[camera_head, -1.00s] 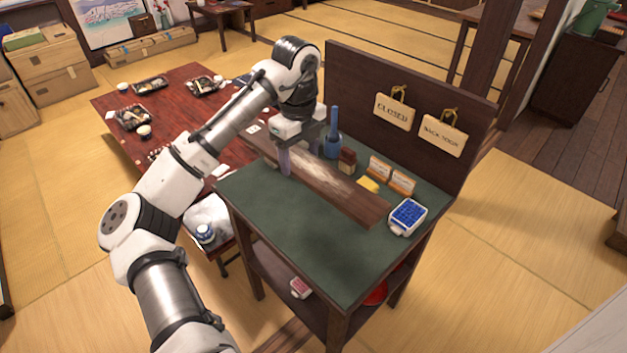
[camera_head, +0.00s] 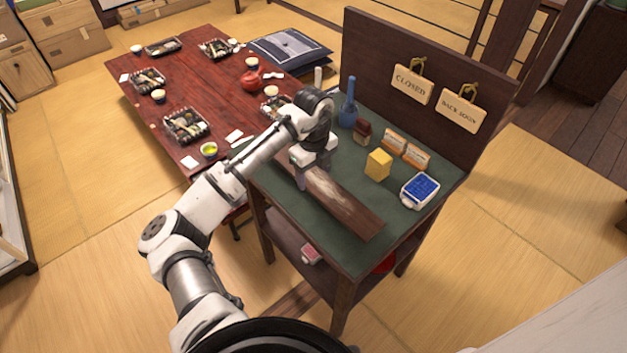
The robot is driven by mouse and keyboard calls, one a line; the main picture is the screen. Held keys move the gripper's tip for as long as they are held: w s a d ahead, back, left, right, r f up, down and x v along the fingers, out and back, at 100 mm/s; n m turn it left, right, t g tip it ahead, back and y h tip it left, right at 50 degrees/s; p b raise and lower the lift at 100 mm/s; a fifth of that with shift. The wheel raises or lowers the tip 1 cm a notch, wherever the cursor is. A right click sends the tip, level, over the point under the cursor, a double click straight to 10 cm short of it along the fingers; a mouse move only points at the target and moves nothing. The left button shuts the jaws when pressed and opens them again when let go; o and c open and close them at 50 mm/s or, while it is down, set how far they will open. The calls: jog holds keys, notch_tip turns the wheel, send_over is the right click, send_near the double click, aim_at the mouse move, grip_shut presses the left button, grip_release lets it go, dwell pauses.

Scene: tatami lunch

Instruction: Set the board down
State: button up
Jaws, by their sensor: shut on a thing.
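The board (camera_head: 345,207) is a long dark brown plank with pale worn streaks on its upper face. It lies flat, face up, along the front part of the green counter top (camera_head: 303,222). My gripper (camera_head: 313,175) points down over the board's far left part and is shut on it, with one finger showing at the near edge. The other finger is mostly hidden. The board looks low, at or just above the green surface; I cannot tell whether it touches.
Behind the board stand a blue bottle-like thing (camera_head: 348,112), a brown block (camera_head: 362,132), a yellow block (camera_head: 378,164), small signs (camera_head: 416,156) and a blue-and-white box (camera_head: 420,190). A dark back panel (camera_head: 375,55) carries hanging signs. A red table (camera_head: 215,90) with dishes stands left.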

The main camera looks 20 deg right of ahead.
aim_at(313, 177)
jog(key=shift+f+p, duration=0.4)
jog(key=shift+f, duration=1.6)
jog(key=shift+f, duration=0.2)
jog(key=o, duration=1.1)
jog(key=shift+r, duration=0.1)
